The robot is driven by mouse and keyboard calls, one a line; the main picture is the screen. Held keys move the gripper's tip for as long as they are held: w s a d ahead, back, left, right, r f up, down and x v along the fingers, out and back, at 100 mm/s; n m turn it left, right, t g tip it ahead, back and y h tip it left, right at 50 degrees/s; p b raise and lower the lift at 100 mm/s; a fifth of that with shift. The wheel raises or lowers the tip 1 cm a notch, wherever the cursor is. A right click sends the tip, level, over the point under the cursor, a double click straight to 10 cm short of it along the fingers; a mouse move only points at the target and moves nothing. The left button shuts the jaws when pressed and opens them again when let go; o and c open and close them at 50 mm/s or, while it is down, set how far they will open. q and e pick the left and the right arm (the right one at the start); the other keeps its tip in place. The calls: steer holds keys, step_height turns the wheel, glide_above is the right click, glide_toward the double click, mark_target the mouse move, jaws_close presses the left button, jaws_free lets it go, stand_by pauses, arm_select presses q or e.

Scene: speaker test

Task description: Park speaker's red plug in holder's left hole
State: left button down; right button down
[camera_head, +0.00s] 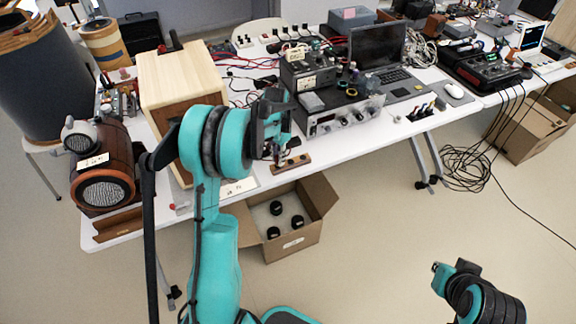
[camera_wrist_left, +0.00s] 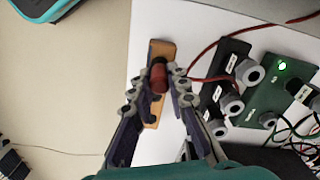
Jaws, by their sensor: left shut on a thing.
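My left gripper (camera_head: 277,150) is shut on the red plug (camera_wrist_left: 158,77), which shows between its fingertips in the left wrist view. The wooden holder (camera_head: 291,163) lies near the table's front edge, just below the gripper. In the left wrist view the plug overlaps the holder (camera_wrist_left: 161,50), and its holes are hidden or unclear. I cannot tell whether the plug is in a hole or above it. A red lead (camera_wrist_left: 200,80) shows to the right of the plug. A brown speaker (camera_head: 103,170) stands at the left end. My right gripper (camera_head: 446,272) is only partly clear at the lower right.
Black and green terminal blocks (camera_wrist_left: 255,105) with grey posts sit right of the holder in the left wrist view. A wooden box (camera_head: 180,72) stands behind my left arm. An open carton (camera_head: 306,235) is on the floor below the table edge.

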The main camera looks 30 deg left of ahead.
arm_select(q)
steer(key=shift+f+b, duration=0.4)
steer(key=shift+f, duration=0.25)
steer(key=c, duration=1.4)
jaws_free()
steer(key=shift+r+p, duration=2.6)
steer(key=shift+r, duration=1.15)
